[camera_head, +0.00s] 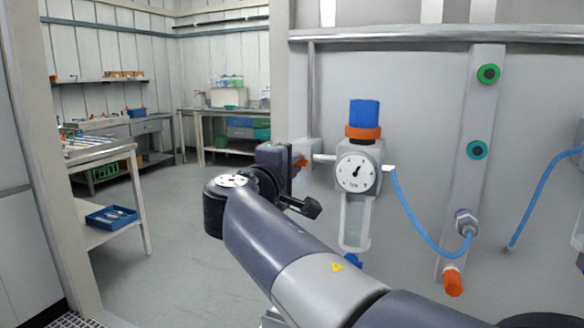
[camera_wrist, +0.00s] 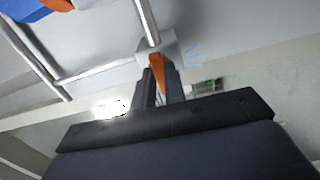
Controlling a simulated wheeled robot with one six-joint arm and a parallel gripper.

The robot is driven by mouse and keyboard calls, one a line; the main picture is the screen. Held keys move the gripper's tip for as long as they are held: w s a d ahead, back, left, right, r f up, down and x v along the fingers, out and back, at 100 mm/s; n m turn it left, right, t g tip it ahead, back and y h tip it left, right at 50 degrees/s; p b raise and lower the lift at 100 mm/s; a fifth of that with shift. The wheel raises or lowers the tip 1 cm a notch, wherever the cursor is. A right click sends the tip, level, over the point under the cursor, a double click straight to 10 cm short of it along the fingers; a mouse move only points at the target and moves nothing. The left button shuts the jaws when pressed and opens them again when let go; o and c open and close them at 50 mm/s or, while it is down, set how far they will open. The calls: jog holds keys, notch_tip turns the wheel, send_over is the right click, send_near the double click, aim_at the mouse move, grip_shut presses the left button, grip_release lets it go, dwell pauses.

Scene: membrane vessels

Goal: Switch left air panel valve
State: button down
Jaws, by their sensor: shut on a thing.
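The left air panel valve has a small orange handle (camera_head: 300,161) on a grey block (camera_head: 311,151), left of the pressure gauge (camera_head: 356,171). In the head view my gripper (camera_head: 290,160) reaches the handle from the left, and part of the handle is hidden by it. In the wrist view the orange handle (camera_wrist: 157,74) sits between the two dark fingers of my gripper (camera_wrist: 159,84), below the grey valve block (camera_wrist: 172,50). The fingers are shut on the handle.
The regulator has a blue knob (camera_head: 364,114) with an orange ring. A blue hose (camera_head: 412,222) runs right from the gauge to a fitting. Green ports (camera_head: 488,74) and an orange plug (camera_head: 453,281) are on the panel. Floor (camera_head: 190,215) at left is clear.

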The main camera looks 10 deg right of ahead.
jog(key=c, duration=1.5)
grip_release()
jog(key=shift+o, duration=0.2)
jog(key=v, duration=1)
jog(key=shift+s+a+p, duration=0.2)
jog(key=shift+s+p, duration=0.15)
jog(key=x, duration=1.1)
jog(key=shift+b, duration=0.3)
jog(key=shift+a, duration=0.1)
